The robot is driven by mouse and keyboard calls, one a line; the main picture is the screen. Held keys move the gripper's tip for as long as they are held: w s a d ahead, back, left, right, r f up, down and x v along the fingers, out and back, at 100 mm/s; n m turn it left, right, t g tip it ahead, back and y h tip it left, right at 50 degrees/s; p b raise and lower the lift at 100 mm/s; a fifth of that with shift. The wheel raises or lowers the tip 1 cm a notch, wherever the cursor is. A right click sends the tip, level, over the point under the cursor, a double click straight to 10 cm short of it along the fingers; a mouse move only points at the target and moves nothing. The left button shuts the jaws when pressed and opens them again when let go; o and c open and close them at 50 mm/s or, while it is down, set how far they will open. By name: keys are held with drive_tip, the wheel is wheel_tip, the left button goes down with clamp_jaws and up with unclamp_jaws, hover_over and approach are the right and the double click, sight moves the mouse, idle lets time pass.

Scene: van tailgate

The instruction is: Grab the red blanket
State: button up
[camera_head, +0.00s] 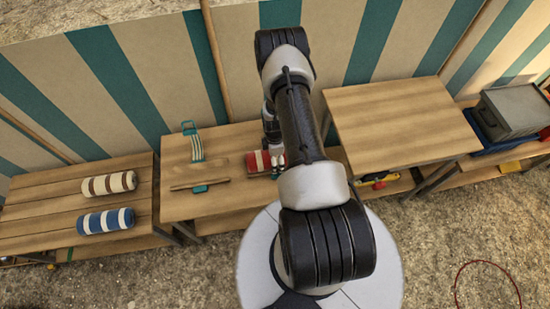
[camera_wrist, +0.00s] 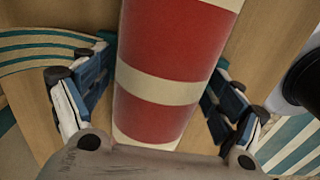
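The red blanket is a red roll with cream bands. In the head view the red blanket (camera_head: 256,163) lies on the middle wooden table, partly hidden by my arm. In the wrist view the red blanket (camera_wrist: 172,50) fills the middle, running from top to bottom. My gripper (camera_wrist: 163,75) is open, with one blue-padded finger on each side of the roll. A small gap shows between the left finger and the roll; on the right I cannot tell whether finger and roll touch. In the head view my gripper is mostly hidden behind my arm.
A brown-striped roll (camera_head: 109,183) and a blue-striped roll (camera_head: 105,220) lie on the left table. A wooden board (camera_head: 199,173) and a teal-handled item (camera_head: 192,143) are on the middle table. A higher, bare table (camera_head: 400,110) stands close on the right, beside a grey case (camera_head: 509,112).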

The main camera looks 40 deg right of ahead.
drive_tip(key=c, duration=1.1)
drive_tip(key=shift+o, duration=0.2)
